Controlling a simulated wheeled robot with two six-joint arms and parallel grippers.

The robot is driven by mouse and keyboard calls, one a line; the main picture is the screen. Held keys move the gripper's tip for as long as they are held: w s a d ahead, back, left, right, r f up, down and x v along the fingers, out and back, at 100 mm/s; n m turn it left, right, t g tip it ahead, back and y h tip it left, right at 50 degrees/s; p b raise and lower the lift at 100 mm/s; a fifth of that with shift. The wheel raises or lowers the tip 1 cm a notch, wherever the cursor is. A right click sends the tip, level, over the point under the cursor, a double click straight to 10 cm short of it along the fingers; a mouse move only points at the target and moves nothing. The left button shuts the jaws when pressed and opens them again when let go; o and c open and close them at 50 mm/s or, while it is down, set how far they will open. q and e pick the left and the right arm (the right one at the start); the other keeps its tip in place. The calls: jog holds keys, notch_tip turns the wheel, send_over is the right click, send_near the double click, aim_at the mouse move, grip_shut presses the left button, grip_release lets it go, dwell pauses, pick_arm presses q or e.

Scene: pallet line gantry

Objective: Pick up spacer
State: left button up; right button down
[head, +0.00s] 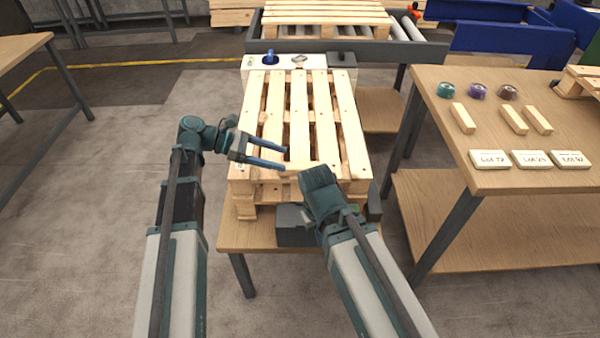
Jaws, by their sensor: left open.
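Three short wooden blocks, which look like spacers, lie on the right table: a left one (463,118), a middle one (514,120) and a right one (538,120). They are apart from each other, each near a round disc and a label plate. My left gripper (284,158) is open and empty, over the near part of the wooden pallet stack (273,100), well left of the blocks. My right arm reaches to the near edge of the pallets; its wrist hides its fingers.
The right table (432,82) also holds a green disc (445,90), a purple disc (478,91), a brown disc (508,92) and label plates (489,159). A pallet corner (580,82) sits at its far right. A roller conveyor (330,47) with pallets stands behind.

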aim_at(303, 165)
pick_arm(q)
jog(key=shift+b+x, duration=0.4)
jog(key=shift+x, duration=1.3)
jog(key=shift+d+f, duration=0.2)
jog(key=shift+f, duration=0.05)
jog(key=b+x, duration=0.2)
jog(key=x, duration=0.2)
jog(key=shift+d+f, duration=0.1)
jog(key=shift+f, duration=0.15)
jog(key=shift+d, duration=0.15)
grip_shut()
